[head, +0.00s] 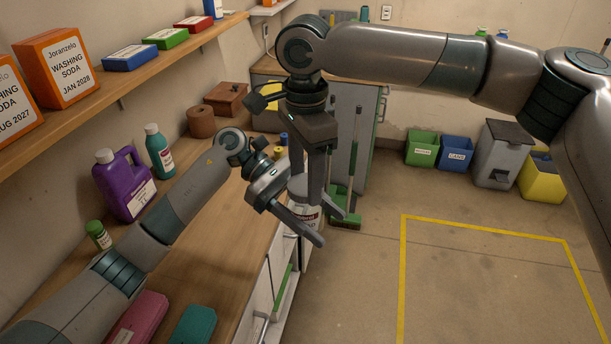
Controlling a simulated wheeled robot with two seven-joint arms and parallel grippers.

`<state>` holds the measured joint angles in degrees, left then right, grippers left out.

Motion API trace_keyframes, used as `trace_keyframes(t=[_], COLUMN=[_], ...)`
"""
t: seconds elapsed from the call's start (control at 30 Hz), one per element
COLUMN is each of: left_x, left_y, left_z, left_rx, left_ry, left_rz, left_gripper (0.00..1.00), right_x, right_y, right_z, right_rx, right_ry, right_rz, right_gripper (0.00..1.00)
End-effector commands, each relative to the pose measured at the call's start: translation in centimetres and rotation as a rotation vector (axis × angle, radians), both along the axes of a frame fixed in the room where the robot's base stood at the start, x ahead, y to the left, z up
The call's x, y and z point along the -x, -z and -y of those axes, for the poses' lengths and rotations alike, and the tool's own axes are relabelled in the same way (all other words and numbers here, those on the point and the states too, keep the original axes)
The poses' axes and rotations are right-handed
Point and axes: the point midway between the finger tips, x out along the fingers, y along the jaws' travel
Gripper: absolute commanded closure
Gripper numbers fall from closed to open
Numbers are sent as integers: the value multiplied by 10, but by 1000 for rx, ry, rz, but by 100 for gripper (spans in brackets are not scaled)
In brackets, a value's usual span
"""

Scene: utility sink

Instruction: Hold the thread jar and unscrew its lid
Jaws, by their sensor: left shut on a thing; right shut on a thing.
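The thread jar (306,213) is a pale jar with a dark red label, held beyond the counter's front edge and partly covered by the fingers. My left gripper (301,220) comes in from the left, lower, and is shut around the jar's body. My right gripper (332,200) points down from above and is shut at the jar's top. A grey lid (297,185) shows in part beside the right fingers. I cannot tell whether the lid is seated or loose.
On the counter (235,235) stand a purple jug (124,185), a teal bottle (159,151), a small green-capped bottle (98,235) and a brown roll (200,121). A shelf (140,80) with boxes hangs above. Bins (455,153) line the back wall. Floor at right is clear.

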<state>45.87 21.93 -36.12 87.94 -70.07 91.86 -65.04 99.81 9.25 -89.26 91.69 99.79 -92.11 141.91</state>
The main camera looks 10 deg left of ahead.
Motion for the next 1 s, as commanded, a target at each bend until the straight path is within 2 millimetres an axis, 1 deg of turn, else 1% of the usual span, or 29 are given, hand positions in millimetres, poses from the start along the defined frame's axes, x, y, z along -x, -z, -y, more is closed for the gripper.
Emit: trace_keyframes(t=[0.27, 0.3, 0.33, 0.37, 0.67, 0.77, 1.0], left_x=[0, 0, 0, 0, 1, 1, 0], left_y=[0, 0, 0, 0, -1, -1, -1], left_z=[0, 0, 0, 0, 1, 1, 0], left_rx=[0, 0, 0, 1, 2, 2, 2], left_ry=[1, 1, 1, 1, 3, 2, 1], left_rz=[0, 0, 0, 0, 1, 2, 1], left_gripper=[100, 100, 100, 100, 100, 100, 100], right_x=[-1, -1, -1, -1, -1, -1, -1], right_y=[-1, -1, -1, -1, -2, -8, -35], right_z=[0, 0, 0, 0, 0, 0, 0], right_rx=[0, 0, 0, 0, -2, -2, -1], right_ry=[-15, -14, -14, -14, -13, -13, -12], right_rz=[2, 2, 2, 2, 3, 3, 4], right_gripper=[76, 42, 35, 31, 31, 31, 31])
